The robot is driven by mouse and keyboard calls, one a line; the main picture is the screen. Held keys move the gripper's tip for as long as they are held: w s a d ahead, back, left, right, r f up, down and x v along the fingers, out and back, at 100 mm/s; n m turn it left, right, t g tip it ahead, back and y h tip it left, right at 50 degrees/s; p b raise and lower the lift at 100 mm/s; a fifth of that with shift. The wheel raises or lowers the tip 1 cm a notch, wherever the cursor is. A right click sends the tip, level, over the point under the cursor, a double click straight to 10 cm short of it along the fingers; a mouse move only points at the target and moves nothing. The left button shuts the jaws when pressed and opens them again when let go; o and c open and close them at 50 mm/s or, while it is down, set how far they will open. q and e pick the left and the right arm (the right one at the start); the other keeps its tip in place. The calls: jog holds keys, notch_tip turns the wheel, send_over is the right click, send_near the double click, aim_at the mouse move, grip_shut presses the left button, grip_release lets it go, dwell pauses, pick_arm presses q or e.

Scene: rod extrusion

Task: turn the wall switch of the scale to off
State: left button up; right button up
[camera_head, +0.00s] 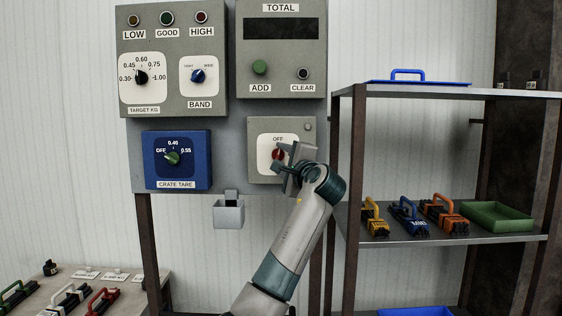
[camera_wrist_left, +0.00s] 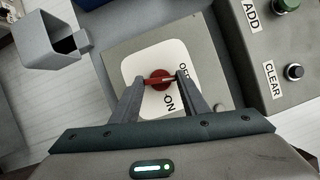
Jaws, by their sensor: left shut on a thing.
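The wall switch is a red knob (camera_head: 278,154) on a white plate in a grey box (camera_head: 258,174), low on the right of the panel. OFF shows above the knob in the head view; my gripper hides the ON side. In the left wrist view the red knob (camera_wrist_left: 160,81) has a raised bar across it, with OFF and ON printed beside it. I cannot tell which label it points at. My left gripper (camera_head: 287,161) is shut on the knob, one finger at each end of the bar. My right gripper is out of view.
The total box (camera_head: 282,53) with ADD and CLEAR buttons is above. The blue crate tare box (camera_head: 177,175) is left, with a small grey holder (camera_head: 228,215) below. A shelf rack (camera_head: 400,240) with several handled tools and a green tray (camera_head: 497,216) stands close right.

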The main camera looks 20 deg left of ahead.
pick_arm(q)
jog(key=shift+n+g, duration=0.3)
jog(key=shift+n, duration=0.6)
jog(key=shift+n+g, duration=0.3)
jog(key=shift+n, duration=0.1)
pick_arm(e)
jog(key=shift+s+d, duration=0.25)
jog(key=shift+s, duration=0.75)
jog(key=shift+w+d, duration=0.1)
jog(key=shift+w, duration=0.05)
pick_arm(q)
jog(key=o, duration=1.1)
jog(key=shift+c, duration=0.2)
jog(key=shift+s, duration=0.1)
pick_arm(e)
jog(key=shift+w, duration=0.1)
